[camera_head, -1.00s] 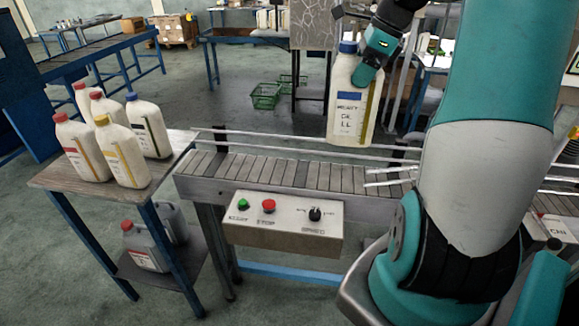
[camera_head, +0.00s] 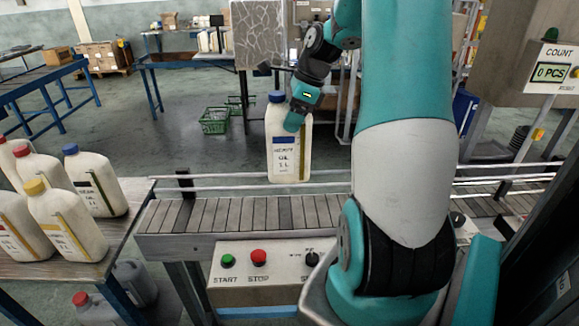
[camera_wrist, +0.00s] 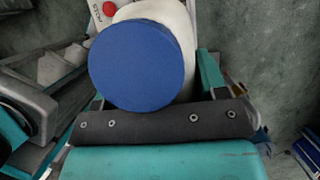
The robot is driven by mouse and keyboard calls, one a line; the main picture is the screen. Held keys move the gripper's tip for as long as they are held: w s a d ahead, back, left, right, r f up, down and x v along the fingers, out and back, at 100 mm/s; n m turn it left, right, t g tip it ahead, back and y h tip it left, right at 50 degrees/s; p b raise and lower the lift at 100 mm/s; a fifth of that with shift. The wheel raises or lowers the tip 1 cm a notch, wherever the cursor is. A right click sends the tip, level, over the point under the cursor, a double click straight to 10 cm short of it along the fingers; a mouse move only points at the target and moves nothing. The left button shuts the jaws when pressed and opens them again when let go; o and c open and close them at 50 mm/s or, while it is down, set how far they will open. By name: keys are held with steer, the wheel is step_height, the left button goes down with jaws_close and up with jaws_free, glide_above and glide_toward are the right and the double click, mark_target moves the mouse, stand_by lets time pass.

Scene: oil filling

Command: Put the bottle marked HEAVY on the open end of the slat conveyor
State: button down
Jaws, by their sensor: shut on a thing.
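The bottle marked HEAVY (camera_head: 283,150) is cream-white with a blue cap and a dark blue label band. My gripper (camera_head: 293,118) is shut on its upper part and holds it upright. It appears above or just behind the slat conveyor (camera_head: 230,214); its exact distance from the slats I cannot tell. In the wrist view the bottle's blue cap (camera_wrist: 142,65) fills the middle, between my gripper's fingers (camera_wrist: 160,82). The conveyor's left end is open, beside the wooden table. Its surface left of my arm is bare.
Several bottles with red, yellow and blue caps (camera_head: 97,182) stand on the table (camera_head: 125,215) at left. A control box (camera_head: 262,275) with start and stop buttons fronts the conveyor. Guide rails (camera_head: 225,189) run along its far side. A counter display (camera_head: 552,72) is at right.

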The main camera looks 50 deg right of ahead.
mark_target(292, 161)
step_height(292, 161, down, 13)
steer(key=shift+r+p, duration=0.2)
steer(key=shift+p, duration=0.65)
steer(key=shift+s+f, duration=0.1)
steer(key=shift+c, duration=0.8)
jaws_free()
